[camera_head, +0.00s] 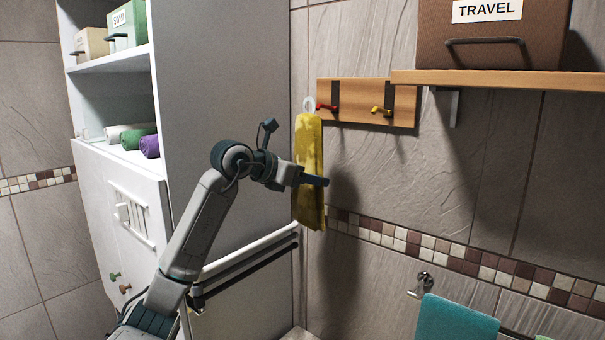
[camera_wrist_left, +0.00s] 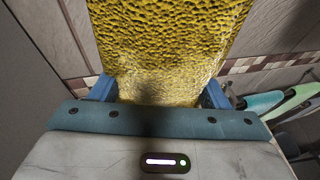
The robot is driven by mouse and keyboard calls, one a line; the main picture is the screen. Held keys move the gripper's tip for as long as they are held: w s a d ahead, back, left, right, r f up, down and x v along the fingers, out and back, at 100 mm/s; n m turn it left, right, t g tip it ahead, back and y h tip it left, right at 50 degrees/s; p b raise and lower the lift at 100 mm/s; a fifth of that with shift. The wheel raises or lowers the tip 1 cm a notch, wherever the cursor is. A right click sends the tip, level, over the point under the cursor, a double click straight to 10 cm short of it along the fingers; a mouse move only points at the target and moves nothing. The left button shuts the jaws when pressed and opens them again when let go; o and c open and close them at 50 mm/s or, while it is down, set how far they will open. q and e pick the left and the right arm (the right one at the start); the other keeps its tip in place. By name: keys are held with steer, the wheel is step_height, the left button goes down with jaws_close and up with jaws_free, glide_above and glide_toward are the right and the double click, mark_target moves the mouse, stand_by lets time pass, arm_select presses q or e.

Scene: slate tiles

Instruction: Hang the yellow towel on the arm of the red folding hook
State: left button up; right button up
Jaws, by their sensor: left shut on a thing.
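The yellow towel (camera_head: 309,160) hangs upright in my left gripper (camera_head: 312,181), which is shut on it around its middle. A pale loop (camera_head: 309,104) stands at the towel's top, close to the red folding hook (camera_head: 326,107) on the wooden wall board (camera_head: 352,92). I cannot tell whether the loop is around the hook's arm or only in front of it. In the left wrist view the towel (camera_wrist_left: 165,45) fills the space between the blue fingers (camera_wrist_left: 158,92). My right gripper is not in view.
A wooden shelf (camera_head: 500,80) with a brown TRAVEL box (camera_head: 490,38) juts out at the upper right. A white cabinet (camera_head: 222,110) stands close on the left. A teal towel (camera_head: 455,322) hangs low at the right.

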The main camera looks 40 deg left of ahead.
arm_select(q)
steer(key=shift+w+d+p, duration=0.15)
steer(key=shift+w+p, duration=0.4)
steer(key=shift+w, duration=0.6)
steer(key=w, duration=0.2)
steer(key=w+f+p, duration=0.1)
steer(key=w, duration=0.1)
steer(key=shift+w+d+f, duration=0.15)
steer(key=shift+w, duration=0.05)
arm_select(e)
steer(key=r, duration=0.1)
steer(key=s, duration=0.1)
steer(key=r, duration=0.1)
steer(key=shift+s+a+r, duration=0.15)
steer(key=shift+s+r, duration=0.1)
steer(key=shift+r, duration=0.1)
arm_select(q)
steer(key=o, duration=1.1)
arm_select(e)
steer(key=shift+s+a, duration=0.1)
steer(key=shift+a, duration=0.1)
